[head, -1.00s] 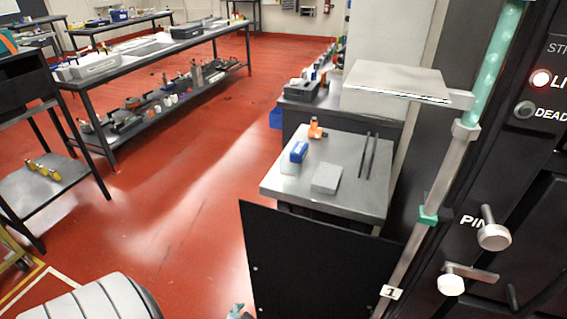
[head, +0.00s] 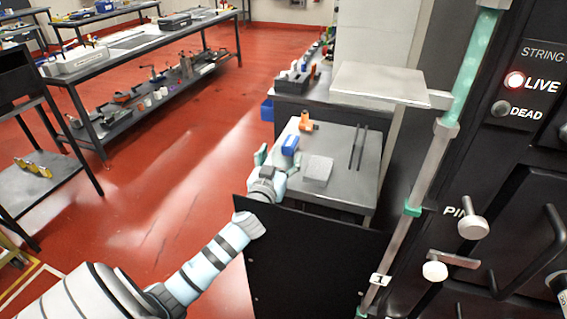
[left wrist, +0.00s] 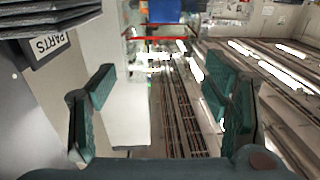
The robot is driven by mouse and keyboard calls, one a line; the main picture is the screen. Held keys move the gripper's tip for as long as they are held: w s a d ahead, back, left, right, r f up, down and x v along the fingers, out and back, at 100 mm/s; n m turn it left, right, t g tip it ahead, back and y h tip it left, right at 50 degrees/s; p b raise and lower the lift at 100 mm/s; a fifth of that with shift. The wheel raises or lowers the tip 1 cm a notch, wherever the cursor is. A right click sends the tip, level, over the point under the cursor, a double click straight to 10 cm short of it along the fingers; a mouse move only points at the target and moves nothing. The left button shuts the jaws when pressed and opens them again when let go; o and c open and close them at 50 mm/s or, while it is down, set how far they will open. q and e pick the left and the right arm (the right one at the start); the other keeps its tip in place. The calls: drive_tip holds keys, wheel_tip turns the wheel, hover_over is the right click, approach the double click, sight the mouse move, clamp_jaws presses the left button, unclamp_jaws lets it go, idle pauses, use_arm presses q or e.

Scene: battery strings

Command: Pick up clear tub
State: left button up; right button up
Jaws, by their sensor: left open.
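A small grey, grainy-looking box (head: 318,168) lies on the metal side table; it may be the clear tub, but I cannot tell for sure. A blue-topped item (head: 290,144) stands just left of it, its lower part hidden now by my gripper. My left gripper (head: 277,160) is at the table's near left edge, its teal fingers apart and empty, left of the grey box. In the left wrist view the fingers (left wrist: 160,92) are spread with nothing between them, and no tub can be made out. My right gripper is not in view.
The side table (head: 345,190) also holds an orange item (head: 307,121) and two dark bars (head: 358,147). A black panel (head: 310,262) stands in front of it. A shelf plate (head: 380,82) overhangs behind. The battery cabinet (head: 500,200) is at right. Red floor is open at left.

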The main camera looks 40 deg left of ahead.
use_arm(q)
drive_tip(key=x, duration=0.3)
drive_tip(key=shift+f, duration=0.2)
drive_tip(key=shift+d, duration=0.1)
drive_tip(key=c, duration=1.2)
drive_tip(key=shift+r, duration=0.1)
